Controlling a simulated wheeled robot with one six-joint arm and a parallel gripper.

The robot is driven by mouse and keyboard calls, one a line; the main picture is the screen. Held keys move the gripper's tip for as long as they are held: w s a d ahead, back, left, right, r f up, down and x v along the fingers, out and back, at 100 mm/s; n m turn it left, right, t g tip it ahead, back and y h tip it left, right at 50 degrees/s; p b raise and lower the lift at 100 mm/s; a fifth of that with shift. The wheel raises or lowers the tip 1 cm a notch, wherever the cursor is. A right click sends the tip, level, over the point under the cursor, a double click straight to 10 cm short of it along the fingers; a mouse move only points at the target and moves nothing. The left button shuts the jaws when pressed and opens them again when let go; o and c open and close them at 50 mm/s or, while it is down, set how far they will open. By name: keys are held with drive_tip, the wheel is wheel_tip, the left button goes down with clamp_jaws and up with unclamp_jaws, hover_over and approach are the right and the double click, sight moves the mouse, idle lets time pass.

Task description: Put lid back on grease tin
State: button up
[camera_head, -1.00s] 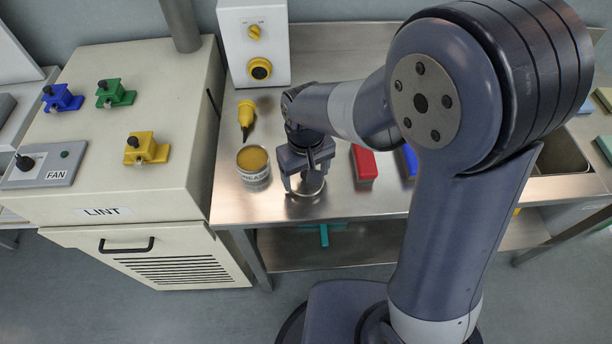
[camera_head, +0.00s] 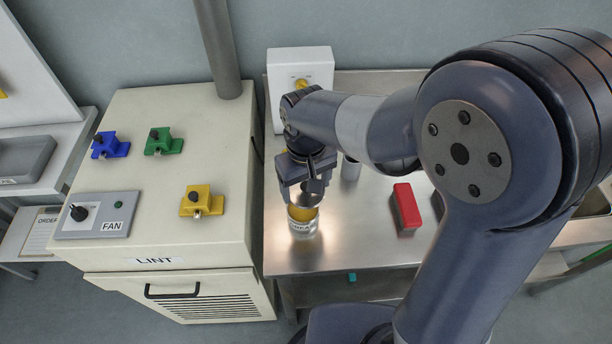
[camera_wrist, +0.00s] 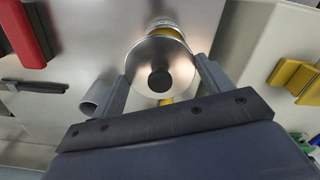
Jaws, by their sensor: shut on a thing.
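My gripper (camera_head: 304,192) is shut on the lid (camera_wrist: 150,52), a round silver disc with a dark knob, seen between the two fingers in the wrist view. The lid looks tilted in the head view (camera_head: 312,187). The grease tin (camera_head: 303,228) is an open silver can with yellow grease, standing near the left end of the steel bench. The lid is above the tin and hides part of its opening. In the wrist view the tin (camera_wrist: 162,23) shows behind the lid. I cannot tell whether lid and rim touch.
The steel bench (camera_head: 350,235) is clear right of the tin, up to a red block (camera_head: 405,208). A grey cylinder (camera_head: 351,168) stands behind, partly hidden by my arm. The cream LINT cabinet (camera_head: 160,235) borders the bench on the left. A white control box (camera_head: 301,60) stands behind.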

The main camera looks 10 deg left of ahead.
drive_tip(key=shift+a, duration=0.5)
drive_tip(key=shift+d+f+b, duration=0.1)
drive_tip(key=shift+f+b, duration=2.4)
drive_tip(key=shift+f, duration=0.65)
drive_tip(key=shift+f, duration=0.15)
drive_tip(key=o, duration=1)
drive_tip(key=shift+o, duration=0.2)
drive_tip(key=shift+r+p, duration=2.8)
drive_tip(key=shift+r, duration=0.8)
